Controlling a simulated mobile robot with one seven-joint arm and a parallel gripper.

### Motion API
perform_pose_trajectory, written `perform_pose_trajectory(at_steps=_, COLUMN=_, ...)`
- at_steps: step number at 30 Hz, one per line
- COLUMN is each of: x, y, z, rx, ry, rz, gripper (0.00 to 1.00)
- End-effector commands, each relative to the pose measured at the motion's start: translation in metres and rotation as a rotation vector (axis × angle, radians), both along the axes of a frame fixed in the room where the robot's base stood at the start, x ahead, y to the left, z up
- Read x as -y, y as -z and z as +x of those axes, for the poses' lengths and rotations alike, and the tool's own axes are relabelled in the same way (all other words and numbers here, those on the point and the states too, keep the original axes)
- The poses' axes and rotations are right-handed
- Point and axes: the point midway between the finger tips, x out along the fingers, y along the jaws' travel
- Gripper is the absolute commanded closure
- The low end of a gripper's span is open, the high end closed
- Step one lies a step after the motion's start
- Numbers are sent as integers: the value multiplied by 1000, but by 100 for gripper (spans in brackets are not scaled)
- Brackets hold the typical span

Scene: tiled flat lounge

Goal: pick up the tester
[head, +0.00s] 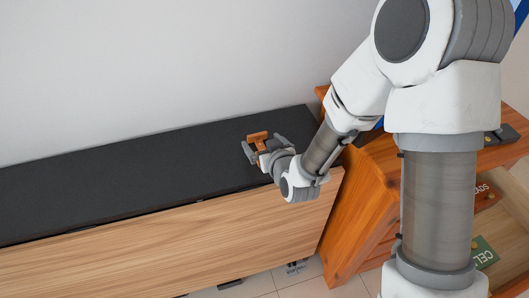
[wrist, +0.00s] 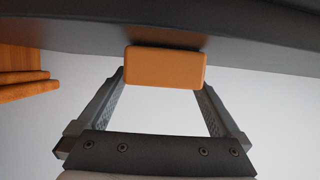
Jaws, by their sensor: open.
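The tester looks like a small orange block with rounded edges. In the head view the tester (head: 258,136) is at the right end of the black bench top, partly hidden by my gripper (head: 264,147). In the wrist view the tester (wrist: 165,68) shows at the tips of my gripper (wrist: 164,84), with one finger on each side. A dark shadow or contact line lies along its edge at the black surface. The gripper is open. I cannot tell whether either finger touches the tester.
The long black-topped bench (head: 110,176) has a wood front and is clear to the left. A white wall (head: 130,70) stands behind it. An orange wooden unit (head: 350,215) stands close on the right, with small cards (head: 485,252) in it.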

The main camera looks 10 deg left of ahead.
Motion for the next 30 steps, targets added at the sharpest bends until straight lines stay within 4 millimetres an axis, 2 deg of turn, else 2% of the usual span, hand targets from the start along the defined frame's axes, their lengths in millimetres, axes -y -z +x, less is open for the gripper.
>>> perform_pose_trajectory(at_steps=6, x=-15, y=11, z=21, rx=-1, ry=-1, rz=1, gripper=0)
perform_pose_trajectory(at_steps=15, x=-17, y=12, z=24, rx=0, ry=0, rz=0, gripper=0)
perform_pose_trajectory(at_steps=30, x=-17, y=12, z=24, rx=-1, ry=0, rz=1, gripper=90)
